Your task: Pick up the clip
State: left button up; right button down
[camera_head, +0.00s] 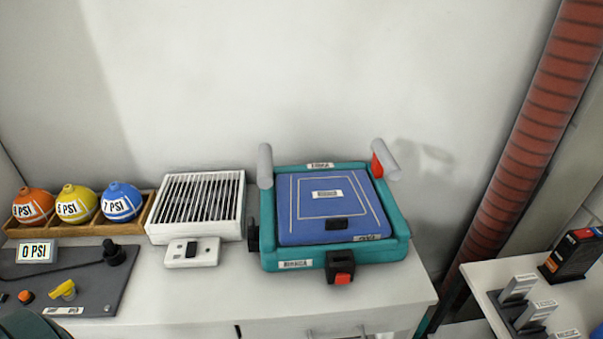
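No part is plainly labelled as the clip. A black piece with a red tab (341,267) sits on the front wall of a teal frame (400,228); it looks like a clip. Another dark piece (253,236) is on the frame's left side. Two grey cylinders, a left one (265,166) and a right one (386,160), stand at the back corners; red shows beside the right one. Neither gripper is in view.
A white slatted box (197,205) and a white switch plate (192,252) stand left of the frame. Farther left are PSI-marked balls (77,204) in a wooden tray and a dark control panel (70,280). A red ribbed pipe (533,130) rises at right, near another white surface (483,285).

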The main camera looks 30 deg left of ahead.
aim_at(251, 225)
jog(key=u, duration=1.2)
